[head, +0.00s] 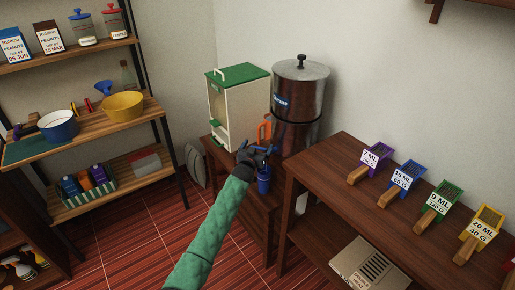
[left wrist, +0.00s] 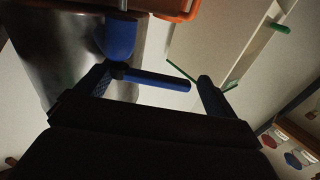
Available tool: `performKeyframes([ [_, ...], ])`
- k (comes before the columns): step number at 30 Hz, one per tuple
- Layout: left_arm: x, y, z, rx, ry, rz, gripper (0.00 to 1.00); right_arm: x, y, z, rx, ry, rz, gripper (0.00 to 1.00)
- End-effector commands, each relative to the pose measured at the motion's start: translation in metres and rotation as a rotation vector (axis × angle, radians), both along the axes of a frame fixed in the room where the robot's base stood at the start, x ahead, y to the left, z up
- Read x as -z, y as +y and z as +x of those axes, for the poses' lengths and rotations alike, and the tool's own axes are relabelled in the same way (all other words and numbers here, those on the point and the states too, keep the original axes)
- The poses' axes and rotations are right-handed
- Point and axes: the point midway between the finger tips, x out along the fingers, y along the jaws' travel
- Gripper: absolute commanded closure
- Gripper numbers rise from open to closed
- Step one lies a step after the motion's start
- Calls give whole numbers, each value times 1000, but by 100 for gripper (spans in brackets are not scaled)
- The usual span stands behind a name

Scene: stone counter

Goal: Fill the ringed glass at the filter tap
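The steel filter urn (head: 297,128) stands on a low wooden stand against the wall, with a blue tap on its front. My left gripper (head: 257,154) is at the tap, its fingers apart. In the left wrist view the blue tap lever (left wrist: 158,80) lies between the two fingers of that gripper (left wrist: 155,88), near the left finger; I cannot tell if they touch. The blue tap body (left wrist: 117,38) shows above it. A blue cup-like vessel (head: 264,181) shows just below my gripper; I cannot make out a ring on it. My right gripper is not in view.
A green-topped cream cabinet (head: 237,108) stands left of the urn. An orange part (head: 264,131) shows behind my gripper. The wooden counter (head: 335,172) at right bears labelled scoops. Shelves (head: 95,128) stand at left. Red tiled floor (head: 140,245) is clear.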

Motion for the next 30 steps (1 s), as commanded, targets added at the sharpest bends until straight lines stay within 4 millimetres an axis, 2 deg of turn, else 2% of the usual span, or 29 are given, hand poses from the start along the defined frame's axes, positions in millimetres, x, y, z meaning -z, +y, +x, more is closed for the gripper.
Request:
performKeyframes([
  [11, 1, -1, -1, 1, 1, -1, 10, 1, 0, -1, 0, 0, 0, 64],
  [17, 3, 4, -14, 1, 0, -1, 10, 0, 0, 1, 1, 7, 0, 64],
  [21, 4, 12, -32, 1, 1, -2, 10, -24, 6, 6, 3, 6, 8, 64],
  [30, 2, 25, -66, 0, 0, -1, 10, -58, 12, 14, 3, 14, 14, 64],
])
